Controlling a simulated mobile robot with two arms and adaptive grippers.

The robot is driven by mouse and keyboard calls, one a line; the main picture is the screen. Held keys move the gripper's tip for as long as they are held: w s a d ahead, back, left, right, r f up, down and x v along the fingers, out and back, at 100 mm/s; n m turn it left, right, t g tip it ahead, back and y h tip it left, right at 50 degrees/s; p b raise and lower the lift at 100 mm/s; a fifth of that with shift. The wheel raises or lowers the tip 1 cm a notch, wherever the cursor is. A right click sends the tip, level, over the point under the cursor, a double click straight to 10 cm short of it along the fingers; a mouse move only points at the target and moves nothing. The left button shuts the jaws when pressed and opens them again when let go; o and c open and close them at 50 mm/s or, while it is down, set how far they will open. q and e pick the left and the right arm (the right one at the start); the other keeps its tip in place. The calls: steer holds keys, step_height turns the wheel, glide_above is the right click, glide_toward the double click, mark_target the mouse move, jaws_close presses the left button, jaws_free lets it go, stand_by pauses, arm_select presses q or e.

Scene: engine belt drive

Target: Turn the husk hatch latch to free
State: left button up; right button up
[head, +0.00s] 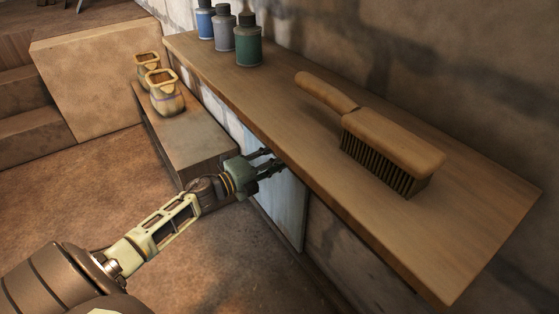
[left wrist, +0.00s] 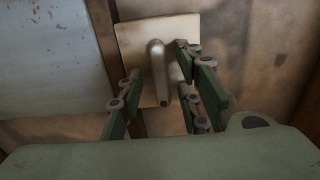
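The latch (left wrist: 157,70) is a rounded metal handle on a pale square plate (left wrist: 134,36) in the left wrist view. The handle points toward the bottom of that view. My left gripper (left wrist: 160,82) is open, with its green fingers on either side of the handle and a gap to each side. In the head view my left gripper (head: 272,162) reaches under the wooden shelf's edge beside a pale blue-grey hatch panel (head: 285,208). The panel also shows in the left wrist view (left wrist: 50,62). The shelf hides the latch in the head view. My right gripper is in neither view.
The wooden shelf (head: 225,78) overhangs the panel and holds a brush (head: 385,145) and several bottles, including a green one (head: 248,46). A low bench (head: 195,135) with two small pots (head: 164,98) stands left of the gripper. The floor (head: 85,195) is clear.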

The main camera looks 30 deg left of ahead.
arm_select(q)
steer(key=v, duration=1.2)
stand_by(0.4)
